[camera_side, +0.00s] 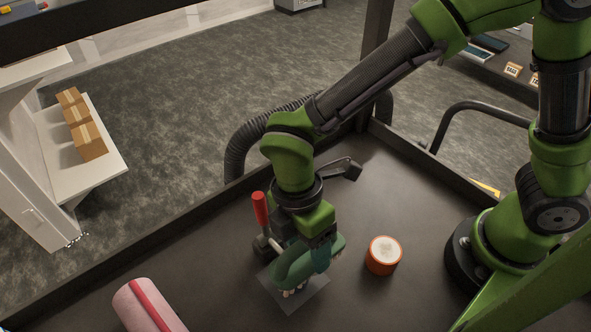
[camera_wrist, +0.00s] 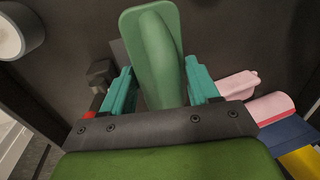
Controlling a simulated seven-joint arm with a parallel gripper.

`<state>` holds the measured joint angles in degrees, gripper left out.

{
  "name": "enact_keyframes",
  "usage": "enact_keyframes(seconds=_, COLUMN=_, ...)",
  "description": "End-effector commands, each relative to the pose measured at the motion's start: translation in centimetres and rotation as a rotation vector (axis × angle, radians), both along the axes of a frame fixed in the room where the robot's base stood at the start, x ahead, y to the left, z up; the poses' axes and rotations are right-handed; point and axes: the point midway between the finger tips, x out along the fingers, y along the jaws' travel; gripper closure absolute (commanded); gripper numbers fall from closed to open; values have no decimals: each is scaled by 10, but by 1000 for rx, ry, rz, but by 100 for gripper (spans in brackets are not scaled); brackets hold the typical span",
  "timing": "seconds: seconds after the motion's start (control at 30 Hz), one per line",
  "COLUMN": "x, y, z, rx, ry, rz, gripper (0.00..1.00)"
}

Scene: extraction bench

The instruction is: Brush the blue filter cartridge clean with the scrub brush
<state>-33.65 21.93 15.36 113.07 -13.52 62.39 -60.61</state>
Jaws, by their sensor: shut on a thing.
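My gripper (camera_wrist: 160,88) is shut on a green scrub brush (camera_wrist: 156,50), with a teal finger on each side of it. In the side view the brush (camera_side: 300,263) is held low over a flat grey square (camera_side: 299,299), with pale bristles facing down. I cannot tell whether the bristles touch the square. I cannot make out the blue filter cartridge with certainty. A dark blue shape (camera_wrist: 284,137) shows at the right of the wrist view, partly cut off, and I cannot tell what it is.
An orange can with a white top (camera_side: 383,256) stands right of the brush. A red-handled tool (camera_side: 260,209) stands close behind my gripper. A pink roll with a red stripe (camera_side: 148,306) lies at the front left. A raised rim (camera_side: 150,240) edges the dark bench. Bare bench lies between them.

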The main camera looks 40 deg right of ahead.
Motion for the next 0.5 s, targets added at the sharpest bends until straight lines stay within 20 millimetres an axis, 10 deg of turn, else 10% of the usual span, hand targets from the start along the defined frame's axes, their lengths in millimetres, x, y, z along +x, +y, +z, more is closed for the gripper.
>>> enact_keyframes(seconds=0.5, x=0, y=18, z=-2, rx=2, ry=-1, rz=4, gripper=68)
